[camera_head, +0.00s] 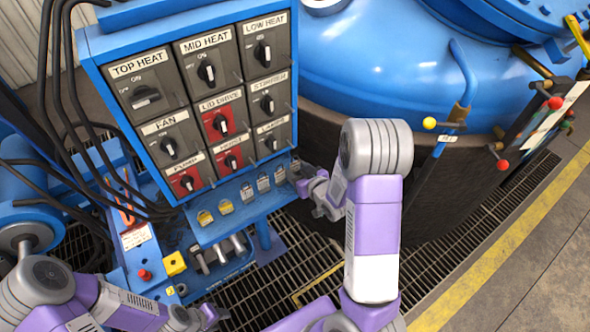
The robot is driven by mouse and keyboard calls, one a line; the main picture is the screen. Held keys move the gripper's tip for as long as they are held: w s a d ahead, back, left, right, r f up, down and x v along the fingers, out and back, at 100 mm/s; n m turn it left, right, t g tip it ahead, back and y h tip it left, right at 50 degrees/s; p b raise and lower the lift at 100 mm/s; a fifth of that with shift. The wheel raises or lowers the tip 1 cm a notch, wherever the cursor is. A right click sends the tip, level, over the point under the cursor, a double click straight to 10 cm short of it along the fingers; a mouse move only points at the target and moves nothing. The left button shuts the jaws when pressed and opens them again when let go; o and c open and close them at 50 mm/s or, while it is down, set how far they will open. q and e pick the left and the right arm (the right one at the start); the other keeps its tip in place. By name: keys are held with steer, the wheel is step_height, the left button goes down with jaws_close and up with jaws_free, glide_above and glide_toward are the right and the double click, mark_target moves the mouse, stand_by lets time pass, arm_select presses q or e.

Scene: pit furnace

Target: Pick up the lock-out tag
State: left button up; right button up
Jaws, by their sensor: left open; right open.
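A white tag with red print (137,237), which looks like the lock-out tag, is on the blue stand at the lower left. Its text is too small to read. Several small yellow and grey pieces (247,193) sit in a row on the blue ledge under the switch panel; I cannot tell if any is a tag. My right gripper (316,197) is open and looks empty, close to the right end of that ledge. My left gripper (212,316) is open near the bottom edge, below and right of the white tag and apart from it. Its fingers are small in view.
The switch panel (201,97) with labelled knobs stands above the ledge. Black cables (85,135) hang at its left. A yellow block (174,263) and a red button (145,274) are below the tag. The blue furnace vessel (390,60) fills the back right. Floor grating (272,292) lies below.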

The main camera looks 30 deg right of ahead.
steer(key=c, duration=0.8)
steer(key=shift+r, duration=0.1)
step_height(320, 180, up, 28)
steer(key=p, duration=1)
